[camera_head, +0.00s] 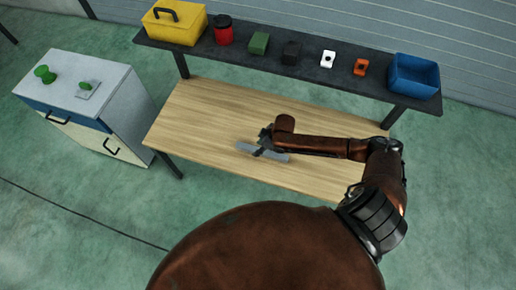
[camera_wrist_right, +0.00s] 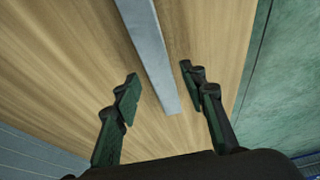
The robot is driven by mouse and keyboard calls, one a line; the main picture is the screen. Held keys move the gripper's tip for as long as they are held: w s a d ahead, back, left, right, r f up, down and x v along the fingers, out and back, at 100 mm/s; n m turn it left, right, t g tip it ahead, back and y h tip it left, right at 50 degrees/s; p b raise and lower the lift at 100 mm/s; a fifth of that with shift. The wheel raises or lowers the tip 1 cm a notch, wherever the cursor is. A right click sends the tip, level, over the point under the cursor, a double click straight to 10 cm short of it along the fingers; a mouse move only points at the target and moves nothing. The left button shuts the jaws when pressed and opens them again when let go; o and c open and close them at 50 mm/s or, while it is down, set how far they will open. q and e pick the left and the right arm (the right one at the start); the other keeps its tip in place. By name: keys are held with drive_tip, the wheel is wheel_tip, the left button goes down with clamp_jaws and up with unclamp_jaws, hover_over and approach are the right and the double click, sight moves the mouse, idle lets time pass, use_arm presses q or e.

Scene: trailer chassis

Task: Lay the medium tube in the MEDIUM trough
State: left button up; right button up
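A grey straight bar (camera_head: 268,153), seemingly a square metal tube, lies on the wooden tabletop near its front edge. It also shows in the right wrist view (camera_wrist_right: 154,52), running from the top edge down between my fingers. I cannot tell whether it is the medium tube. My right gripper (camera_head: 262,148) is over the bar in the head view. In the right wrist view my right gripper (camera_wrist_right: 160,76) is open, one finger on each side of the bar with gaps to both. No trough can be made out. My left gripper is out of view.
The wooden table (camera_head: 205,115) is otherwise bare. A dark shelf (camera_head: 225,55) behind it carries a yellow box (camera_head: 175,24), a red jar (camera_head: 223,33), several small blocks and a blue bin (camera_head: 414,77). A white cabinet (camera_head: 128,105) stands left.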

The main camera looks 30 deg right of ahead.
drive_tip(key=shift+o, duration=0.3)
drive_tip(key=p+v, duration=0.2)
drive_tip(key=v, duration=0.8)
drive_tip(key=shift+r+p, duration=0.25)
drive_tip(key=shift+p, duration=0.05)
drive_tip(key=shift+s+f, duration=0.15)
drive_tip(key=t+y+p, duration=0.1)
drive_tip(key=t+y, duration=0.1)
drive_tip(key=t, duration=0.1)
approach(265, 152)
drive_tip(key=shift+w+f, duration=0.75)
drive_tip(key=shift+w, duration=0.1)
drive_tip(key=shift+w+a+f, duration=0.1)
drive_tip(key=shift+w+f, duration=0.1)
drive_tip(key=shift+f, duration=0.1)
drive_tip(key=x, duration=0.2)
drive_tip(key=a+x, duration=0.1)
drive_tip(key=x, duration=0.1)
drive_tip(key=b+x, duration=0.1)
drive_tip(key=x, duration=0.1)
drive_tip(key=shift+a+r, duration=0.15)
drive_tip(key=shift+r, duration=0.2)
drive_tip(key=shift+w+a+f, duration=0.15)
drive_tip(key=shift+w+f, duration=0.1)
drive_tip(key=shift+f, duration=0.1)
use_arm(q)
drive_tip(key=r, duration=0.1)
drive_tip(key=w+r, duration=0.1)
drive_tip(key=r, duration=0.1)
